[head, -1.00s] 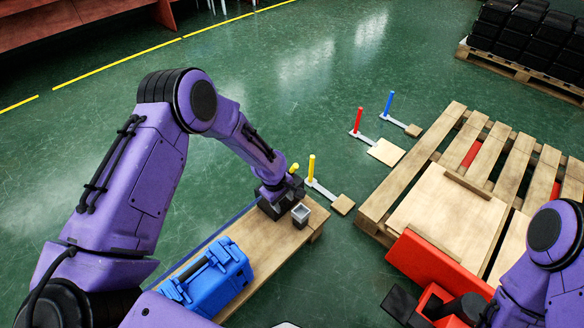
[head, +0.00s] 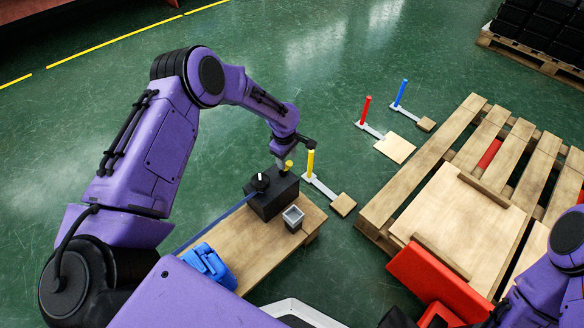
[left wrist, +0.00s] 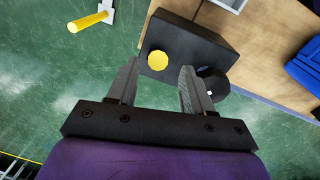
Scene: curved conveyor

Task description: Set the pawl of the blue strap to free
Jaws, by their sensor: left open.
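A black block (head: 275,200) stands on the wooden bench, with a blue strap (head: 215,223) running from it down to the left. On it are a round black knob with a white mark (head: 259,182) and a yellow knob (head: 289,165). Which part is the pawl I cannot tell. My left gripper (head: 286,158) is open above the yellow knob. In the left wrist view the yellow knob (left wrist: 157,60) shows between the open fingertips (left wrist: 159,70); contact is not visible. The black knob (left wrist: 212,85) is beside the right finger. My right gripper's jaws cannot be made out.
A grey open cup (head: 293,216) stands on the bench (head: 240,250), and a blue case (head: 210,265) lies at its near end. Yellow (head: 310,163), red (head: 365,110) and blue (head: 401,92) posts stand beyond. A wooden pallet (head: 450,150) is at right.

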